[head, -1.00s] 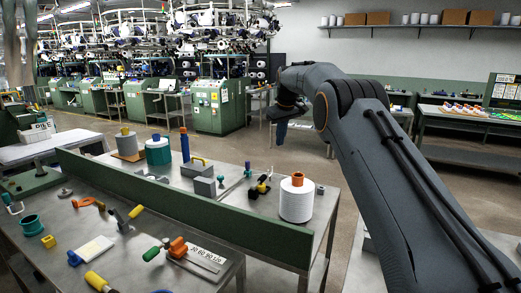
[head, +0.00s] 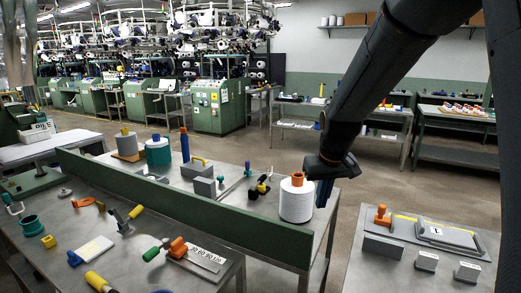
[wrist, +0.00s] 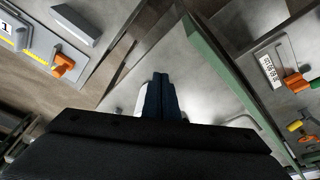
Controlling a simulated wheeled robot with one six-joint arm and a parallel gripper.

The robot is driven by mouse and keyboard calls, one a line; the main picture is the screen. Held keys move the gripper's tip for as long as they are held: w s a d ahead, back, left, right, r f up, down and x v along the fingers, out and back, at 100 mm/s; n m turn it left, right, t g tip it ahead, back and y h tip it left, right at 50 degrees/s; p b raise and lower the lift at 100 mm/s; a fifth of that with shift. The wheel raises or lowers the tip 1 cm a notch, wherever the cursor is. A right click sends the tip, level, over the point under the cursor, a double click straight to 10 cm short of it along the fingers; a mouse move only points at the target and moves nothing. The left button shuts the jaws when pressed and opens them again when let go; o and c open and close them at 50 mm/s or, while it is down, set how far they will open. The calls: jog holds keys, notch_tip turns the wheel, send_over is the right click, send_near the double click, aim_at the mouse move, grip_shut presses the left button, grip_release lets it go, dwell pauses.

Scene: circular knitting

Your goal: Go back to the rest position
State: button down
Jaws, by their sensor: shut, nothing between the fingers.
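My gripper (head: 323,192) hangs fingers down at the right end of the metal table, just right of the white yarn cone with an orange top (head: 296,203). In the wrist view its blue fingers (wrist: 159,85) are together, with nothing between them. A little of a white shape shows beside the fingers there, mostly hidden. In the head view I cannot tell whether the gripper touches the cone.
A green divider (head: 190,208) runs along the table. To the right, a bench holds a grey fixture with an orange handle (head: 382,216) and small grey blocks (head: 426,261). A teal spool (head: 158,152) stands at the table's far left. Floor shows between table and bench.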

jog(key=s+d+f+m, duration=0.1)
jog(key=s+f, duration=0.2)
jog(key=s, duration=0.7)
jog(key=s+d+f+m, duration=0.1)
jog(key=s+f, duration=0.2)
jog(key=s, duration=0.7)
notch_tip(320, 180, down, 11)
jog(key=s+g+b, duration=0.2)
jog(key=b, duration=0.8)
jog(key=shift+s+r+g, duration=0.15)
jog(key=shift+r+g, duration=0.05)
jog(key=shift+g, duration=0.2)
jog(key=shift+a, duration=0.1)
